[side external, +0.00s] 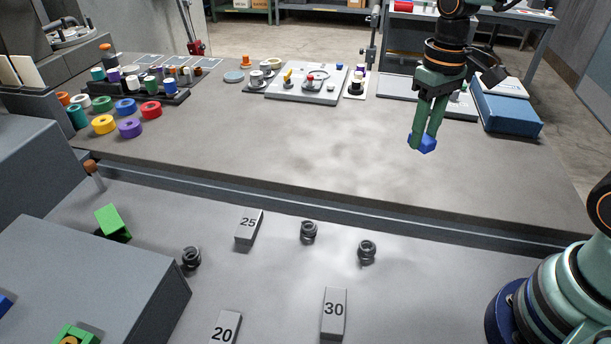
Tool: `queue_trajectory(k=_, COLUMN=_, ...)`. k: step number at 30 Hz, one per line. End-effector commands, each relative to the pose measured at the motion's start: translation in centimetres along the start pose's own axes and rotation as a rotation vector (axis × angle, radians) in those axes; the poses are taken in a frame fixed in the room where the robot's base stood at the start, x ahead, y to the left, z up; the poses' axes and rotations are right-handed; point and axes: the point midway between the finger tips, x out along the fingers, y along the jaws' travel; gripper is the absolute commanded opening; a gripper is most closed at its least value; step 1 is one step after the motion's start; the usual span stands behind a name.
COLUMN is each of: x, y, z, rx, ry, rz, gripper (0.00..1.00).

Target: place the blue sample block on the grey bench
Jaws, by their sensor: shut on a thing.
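The blue sample block (428,145) is a small blue cube between the fingertips of my gripper (421,138). The green fingers are shut on it and hide part of its upper side. The block looks tilted, with a corner toward the camera. It shows over the right part of the grey bench (300,165), a wide flat surface across the picture. I cannot tell from this one view whether the block touches the bench or hangs above it.
Several coloured rings (130,127) and a rack of small parts stand at the bench's left. A plate with fittings (308,85) and a blue box (505,105) are at the back. Numbered blocks (333,312) and black fittings (308,232) stand in front. The bench's middle is clear.

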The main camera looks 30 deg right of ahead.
Motion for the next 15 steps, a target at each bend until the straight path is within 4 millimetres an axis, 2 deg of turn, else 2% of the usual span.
queue_trajectory(k=5, x=-0.1, y=-0.8, z=-0.1, rx=-0.020, ry=0.000, rz=0.000, gripper=0.00)
queue_trajectory(k=8, x=-0.2, y=-2.6, z=-0.4, rx=-0.067, ry=0.000, rz=0.000, gripper=0.00)
queue_trajectory(k=11, x=-0.5, y=-5.8, z=-0.6, rx=-0.147, ry=-0.001, rz=0.000, gripper=0.00)
queue_trajectory(k=15, x=-0.9, y=-11.3, z=-0.3, rx=-0.281, ry=0.000, rz=0.000, gripper=0.00)
